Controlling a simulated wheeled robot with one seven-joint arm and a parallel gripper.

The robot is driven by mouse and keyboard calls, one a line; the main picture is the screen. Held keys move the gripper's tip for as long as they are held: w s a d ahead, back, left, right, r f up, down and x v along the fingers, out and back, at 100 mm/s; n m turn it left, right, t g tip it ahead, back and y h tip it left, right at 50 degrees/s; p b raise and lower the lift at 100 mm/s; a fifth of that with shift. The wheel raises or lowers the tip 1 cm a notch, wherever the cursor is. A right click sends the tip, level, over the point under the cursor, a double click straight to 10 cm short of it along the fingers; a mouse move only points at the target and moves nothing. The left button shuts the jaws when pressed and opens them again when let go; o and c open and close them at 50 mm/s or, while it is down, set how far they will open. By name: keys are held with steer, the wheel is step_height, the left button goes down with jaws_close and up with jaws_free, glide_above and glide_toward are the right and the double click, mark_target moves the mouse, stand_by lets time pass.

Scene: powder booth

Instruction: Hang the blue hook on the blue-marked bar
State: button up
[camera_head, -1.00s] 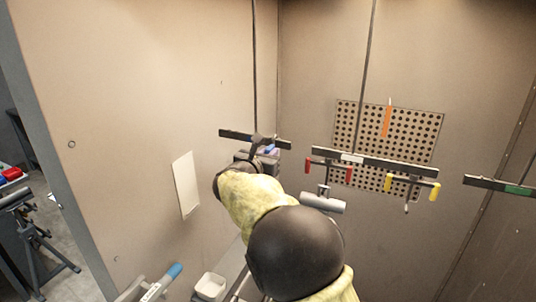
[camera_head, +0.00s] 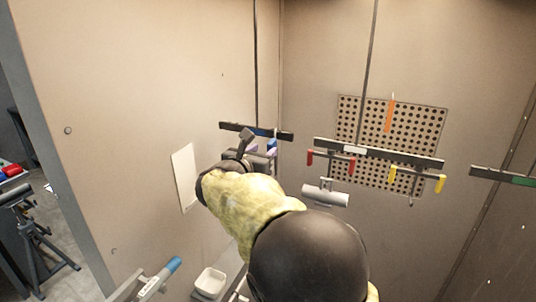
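The blue-marked bar (camera_head: 230,127) is the dark left bar near the booth corner, hung from a thin rod; part of its blue mark shows. The blue hook (camera_head: 271,145) shows as blue-violet pieces just below this bar, partly hidden by my gripper. It looks close against the bar, but I cannot tell whether it rests on it. My gripper (camera_head: 246,143) is at the hook and in front of the bar, slightly left of the bar's middle. My wrist hides much of it, and I cannot make out whether its fingers hold the hook.
A white-marked bar (camera_head: 380,151) at centre right carries a red-ended hook (camera_head: 331,159) with a grey cylinder (camera_head: 326,194) below, and a yellow-ended hook (camera_head: 417,175). A green-marked bar (camera_head: 500,176) is far right. A perforated panel (camera_head: 430,125) is behind. A white container (camera_head: 210,283) sits low.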

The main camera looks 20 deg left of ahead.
steer(key=s+r+b, duration=0.1)
steer(key=s+b, duration=0.3)
steer(key=s, duration=0.7)
steer(key=shift+s+a, duration=0.2)
steer(key=shift+a, duration=0.25)
steer(key=w+d+f+m+g+h, duration=0.1)
steer(key=d+f+m+g, duration=0.45)
steer(key=d+f, duration=0.5)
steer(key=w+d+f+m+g+h, duration=0.2)
steer(key=d+f+m+g, duration=0.2)
steer(key=d+f+m, duration=0.65)
steer(key=s+d+f+m+g+y, duration=0.1)
steer(key=s+d+f+m, duration=0.2)
steer(key=s+d+m, duration=0.2)
steer(key=s+d+f+m+g+y, duration=0.1)
steer(key=s+d+f+m+g, duration=0.1)
steer(key=s+d+m, duration=0.3)
steer(key=s+d+f+m+g+y+b, duration=0.1)
steer(key=s+d+f+m+y, duration=0.1)
steer(key=s+d+f+m, duration=0.3)
steer(key=d+m, duration=0.4)
steer(key=shift+s+d+g, duration=0.15)
steer(key=shift+d+g, duration=0.2)
